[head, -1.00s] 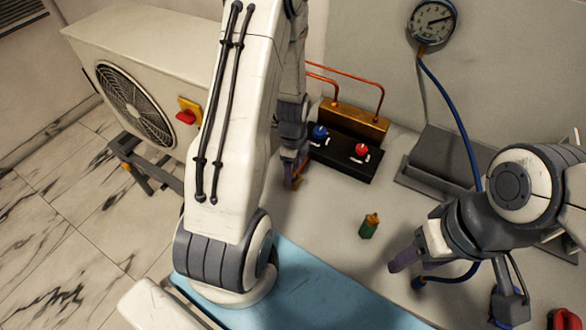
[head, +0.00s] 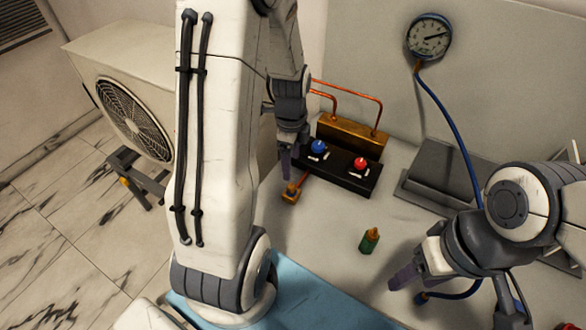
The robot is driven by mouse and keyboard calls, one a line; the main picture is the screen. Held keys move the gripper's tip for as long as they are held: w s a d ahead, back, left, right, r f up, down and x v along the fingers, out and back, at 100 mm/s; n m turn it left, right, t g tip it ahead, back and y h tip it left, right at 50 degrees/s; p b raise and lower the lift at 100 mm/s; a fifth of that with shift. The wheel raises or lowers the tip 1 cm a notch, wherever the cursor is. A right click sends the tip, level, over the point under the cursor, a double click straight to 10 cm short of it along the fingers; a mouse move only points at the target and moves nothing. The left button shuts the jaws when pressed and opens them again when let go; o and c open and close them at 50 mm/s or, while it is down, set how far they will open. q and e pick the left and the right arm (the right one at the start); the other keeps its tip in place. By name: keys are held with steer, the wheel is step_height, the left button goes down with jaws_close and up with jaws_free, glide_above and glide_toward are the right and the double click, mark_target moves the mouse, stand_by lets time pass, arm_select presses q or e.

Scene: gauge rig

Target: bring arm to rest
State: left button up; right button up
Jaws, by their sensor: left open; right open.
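My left arm comes in from the left and stands tall across the view. Its gripper (head: 286,162) points down in front of the black valve block, open, with nothing seen between its fingers. A brass fitting (head: 291,193) on a copper pipe lies just below it, apart from it as far as I can tell. My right gripper (head: 403,276) is open at the right, low over the bench and pointing left. A blue hose end (head: 421,297) shows beside it; I see no grip on it.
The black valve block (head: 342,167) has a blue knob (head: 319,147) and a red knob (head: 360,163). A green bottle (head: 369,241) stands on the bench. A gauge (head: 429,37) hangs on the wall above a grey plate (head: 440,175). A fan unit (head: 133,118) stands left. Blue mat (head: 310,295) in front.

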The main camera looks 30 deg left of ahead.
arm_select(q)
steer(key=s+d+r+n, duration=0.2)
steer(key=s+d+r, duration=0.15)
steer(key=d, duration=0.45)
steer(key=s+d+r+n, duration=0.2)
steer(key=d+r, duration=0.2)
steer(key=d, duration=0.5)
steer(key=s+d+r+n, duration=0.1)
steer(key=s+d, duration=0.2)
steer(key=s, duration=0.2)
steer(key=s+d+r+n+h, duration=0.1)
steer(key=s+d+r+n, duration=0.1)
steer(key=s, duration=0.4)
steer(key=shift+s+d+r+n, duration=0.2)
steer(key=shift+s+d+n, duration=0.1)
steer(key=shift+d, duration=0.6)
steer(key=shift+s, duration=0.15)
steer(key=shift+c, duration=0.3)
